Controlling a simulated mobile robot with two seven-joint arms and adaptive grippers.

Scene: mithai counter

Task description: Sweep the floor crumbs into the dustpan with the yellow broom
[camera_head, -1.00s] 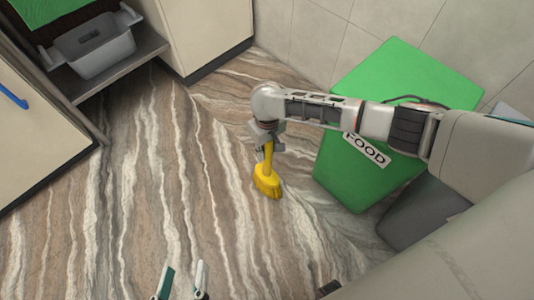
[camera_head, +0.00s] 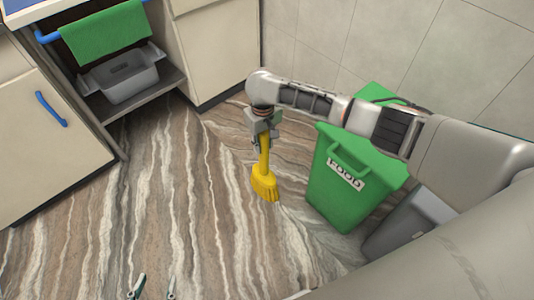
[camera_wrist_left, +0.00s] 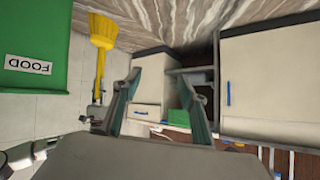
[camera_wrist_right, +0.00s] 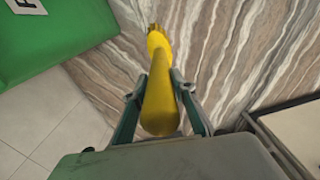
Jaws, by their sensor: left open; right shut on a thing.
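The yellow broom (camera_head: 264,184) is held upright by my right gripper (camera_head: 264,142) in the head view. Its bristles point down, at or just above the floor; I cannot tell whether they touch. In the right wrist view the yellow handle (camera_wrist_right: 158,100) lies between the shut fingers. The broom also shows in the left wrist view (camera_wrist_left: 102,32). My left gripper (camera_head: 154,289) is open and empty at the bottom edge of the head view, only its fingertips showing. I can make out no crumbs, and nothing I can clearly call a dustpan.
A green bin labelled FOOD (camera_head: 342,195) stands right of the broom, with a grey bin (camera_head: 412,222) beside it. A cabinet (camera_head: 45,135) with a blue handle is at left. A grey tub (camera_head: 122,82) sits on a shelf under a green cloth (camera_head: 105,32). The floor's middle looks clear.

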